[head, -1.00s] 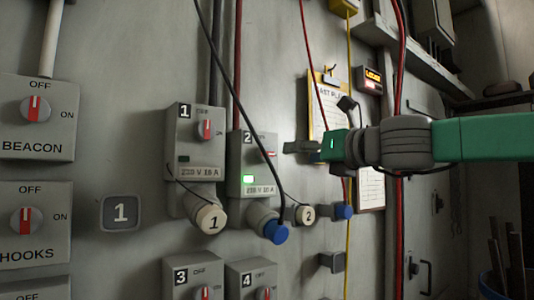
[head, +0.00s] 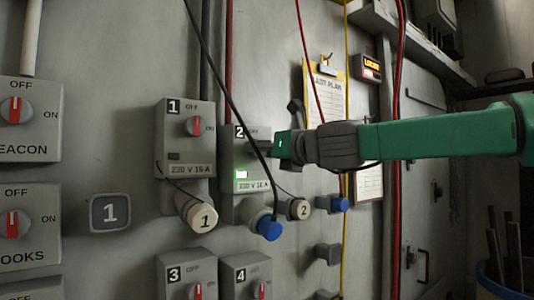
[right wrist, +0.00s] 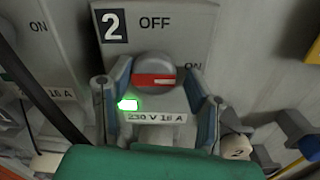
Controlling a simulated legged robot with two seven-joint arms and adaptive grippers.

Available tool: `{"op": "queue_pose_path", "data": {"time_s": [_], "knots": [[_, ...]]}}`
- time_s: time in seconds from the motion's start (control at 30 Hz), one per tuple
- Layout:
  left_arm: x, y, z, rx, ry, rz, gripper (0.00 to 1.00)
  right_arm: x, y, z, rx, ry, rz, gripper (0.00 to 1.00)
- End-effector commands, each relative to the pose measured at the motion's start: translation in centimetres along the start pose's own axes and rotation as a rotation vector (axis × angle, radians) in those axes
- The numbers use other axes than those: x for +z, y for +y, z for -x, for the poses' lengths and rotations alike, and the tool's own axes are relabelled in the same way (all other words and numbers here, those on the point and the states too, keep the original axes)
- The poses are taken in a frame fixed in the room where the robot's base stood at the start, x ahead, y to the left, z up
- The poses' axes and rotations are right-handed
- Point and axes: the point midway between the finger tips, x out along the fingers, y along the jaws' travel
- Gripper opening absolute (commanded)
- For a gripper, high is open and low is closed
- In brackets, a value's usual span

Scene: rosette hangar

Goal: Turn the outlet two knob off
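The outlet two box (head: 243,187) is a grey wall unit with a "2" label and a lit green lamp (head: 241,174). In the right wrist view its round grey knob (right wrist: 154,72) has a red stripe lying level, its right end towards ON. OFF is printed above the knob. My right gripper (head: 262,147) is in front of this box in the head view and hides the knob there. In the right wrist view the gripper (right wrist: 158,70) is open, with one finger on each side of the knob and small gaps visible. My left gripper is in neither view.
The outlet one box (head: 184,140) stands just left, and outlets three (head: 185,277) and four (head: 245,275) are below. A black cable (head: 222,90) runs down across outlet two to a blue plug (head: 269,228). A clipboard (head: 325,95) hangs to the right.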

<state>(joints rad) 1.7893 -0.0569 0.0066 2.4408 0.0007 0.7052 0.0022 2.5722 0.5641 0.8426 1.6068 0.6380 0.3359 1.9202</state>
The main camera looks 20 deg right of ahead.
Motion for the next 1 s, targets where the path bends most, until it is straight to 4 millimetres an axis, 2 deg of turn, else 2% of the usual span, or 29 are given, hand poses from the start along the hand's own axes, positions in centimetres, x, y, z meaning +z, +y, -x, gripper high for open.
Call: {"op": "queue_pose_path", "data": {"time_s": [0.03, 0.07, 0.67, 1.0], "knots": [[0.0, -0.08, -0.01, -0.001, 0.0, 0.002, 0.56, 0.05, -1.15, -0.11, -0.03, -0.005, -0.006, 0.11], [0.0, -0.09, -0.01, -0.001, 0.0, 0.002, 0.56, 0.04, -1.11, -0.17, -0.033, -0.005, -0.005, 0.06], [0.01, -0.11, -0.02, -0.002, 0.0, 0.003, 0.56, -0.05, -1.52, -0.2, -0.031, -0.003, -0.001, 0.06], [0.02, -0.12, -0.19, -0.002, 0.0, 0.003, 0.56, -0.11, -1.53, -0.2, -0.029, 0.0, 0.132, 0.06]]}}
